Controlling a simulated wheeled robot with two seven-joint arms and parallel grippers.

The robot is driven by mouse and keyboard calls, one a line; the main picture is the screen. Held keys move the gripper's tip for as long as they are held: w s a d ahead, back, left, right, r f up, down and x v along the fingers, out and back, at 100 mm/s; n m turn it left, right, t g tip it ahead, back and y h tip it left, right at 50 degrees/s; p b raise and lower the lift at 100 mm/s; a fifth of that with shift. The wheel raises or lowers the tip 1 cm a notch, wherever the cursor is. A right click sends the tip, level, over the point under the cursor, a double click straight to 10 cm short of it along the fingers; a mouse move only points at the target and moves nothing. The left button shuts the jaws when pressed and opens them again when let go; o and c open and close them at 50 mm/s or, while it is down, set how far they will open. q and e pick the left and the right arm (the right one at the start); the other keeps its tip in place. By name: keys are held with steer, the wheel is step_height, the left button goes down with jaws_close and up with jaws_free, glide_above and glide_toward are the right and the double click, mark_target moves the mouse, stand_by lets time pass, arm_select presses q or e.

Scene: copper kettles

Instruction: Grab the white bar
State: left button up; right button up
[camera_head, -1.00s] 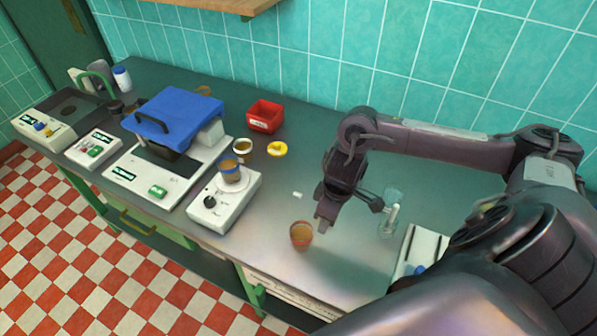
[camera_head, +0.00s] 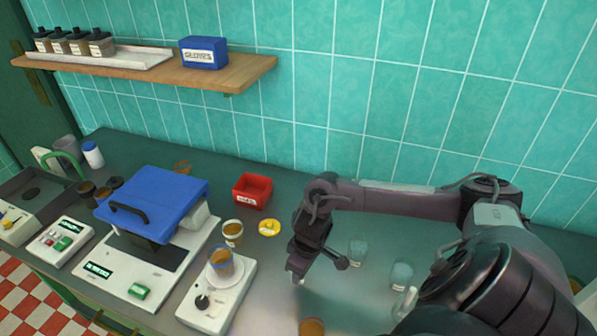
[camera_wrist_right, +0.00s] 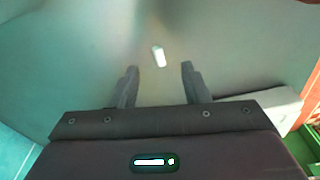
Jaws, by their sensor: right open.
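The white bar (camera_wrist_right: 158,56) is small and lies on the grey worktop, just beyond and between my right fingertips in the right wrist view. My right gripper (camera_wrist_right: 159,67) is open, pointing down toward the bar, with nothing between its fingers. In the head view my right gripper (camera_head: 297,272) is low over the worktop; a small pale spot at its tip may be the bar, but I cannot tell. My left gripper is not in view.
An amber cup (camera_head: 311,327) stands in front of the gripper. A white hotplate (camera_head: 217,297) with a beaker, a yellow ring (camera_head: 269,228), and a red bin (camera_head: 252,190) lie to the left. Glass vessels (camera_head: 357,252) stand to the right. A shelf (camera_head: 150,75) is on the wall.

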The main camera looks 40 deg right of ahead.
steer(key=f, duration=0.4)
steer(key=shift+w+p, duration=0.3)
steer(key=shift+w, duration=0.1)
steer(key=shift+f, duration=0.2)
steer(key=c, duration=0.3)
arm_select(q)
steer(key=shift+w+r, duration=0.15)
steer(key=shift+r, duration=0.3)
arm_select(e)
jaws_close()
